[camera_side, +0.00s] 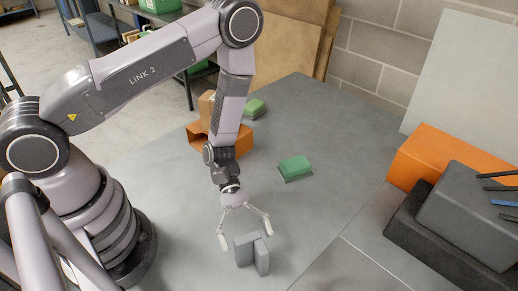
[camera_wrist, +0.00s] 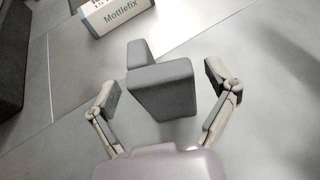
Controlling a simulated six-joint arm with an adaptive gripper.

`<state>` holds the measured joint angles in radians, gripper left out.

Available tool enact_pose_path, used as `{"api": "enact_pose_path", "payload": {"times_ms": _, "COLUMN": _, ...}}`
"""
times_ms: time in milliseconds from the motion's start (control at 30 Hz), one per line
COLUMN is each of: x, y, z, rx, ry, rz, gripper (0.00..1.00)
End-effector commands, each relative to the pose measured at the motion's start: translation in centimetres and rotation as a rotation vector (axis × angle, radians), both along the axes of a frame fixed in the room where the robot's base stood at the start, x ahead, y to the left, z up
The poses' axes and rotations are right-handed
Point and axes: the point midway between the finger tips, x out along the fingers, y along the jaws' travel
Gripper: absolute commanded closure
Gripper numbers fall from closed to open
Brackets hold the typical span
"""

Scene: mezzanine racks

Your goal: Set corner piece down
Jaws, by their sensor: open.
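The corner piece (camera_side: 244,251) is a grey L-shaped block standing on the grey table below my gripper. It also shows in the wrist view (camera_wrist: 160,92), between the two fingers. My gripper (camera_side: 245,235) is open, with its fingers spread to either side of the piece. In the wrist view my gripper (camera_wrist: 163,86) shows a gap between each finger pad and the block. The block's underside and its contact with the table are hidden.
Green-topped blocks (camera_side: 294,167) and an orange open box (camera_side: 199,140) lie farther back. An orange box (camera_side: 430,157) and dark grey cases (camera_side: 465,222) stand at the right. A white box marked Mottlefix (camera_wrist: 117,14) is near the piece. The table's middle is clear.

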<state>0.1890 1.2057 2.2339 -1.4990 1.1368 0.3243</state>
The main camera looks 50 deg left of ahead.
Motion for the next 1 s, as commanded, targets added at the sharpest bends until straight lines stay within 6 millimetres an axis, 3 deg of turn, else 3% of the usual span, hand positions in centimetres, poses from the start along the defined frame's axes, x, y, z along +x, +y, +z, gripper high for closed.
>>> {"api": "enact_pose_path", "payload": {"times_ms": 400, "x": 3.1, "y": 7.5, "z": 3.3, "rx": 0.002, "ry": -0.003, "rz": 0.006, "gripper": 0.15}}
{"api": "enact_pose_path", "payload": {"times_ms": 667, "x": 4.1, "y": 9.7, "z": 4.8, "rx": 0.005, "ry": -0.02, "rz": -0.012, "gripper": 0.15}}
{"api": "enact_pose_path", "payload": {"times_ms": 767, "x": 4.4, "y": 10.2, "z": 7.0, "rx": 0.023, "ry": -0.092, "rz": -0.065, "gripper": 0.15}}
{"api": "enact_pose_path", "payload": {"times_ms": 1000, "x": 3.7, "y": 12.5, "z": 16.6, "rx": 0.16, "ry": -0.459, "rz": -0.338, "gripper": 0.15}}
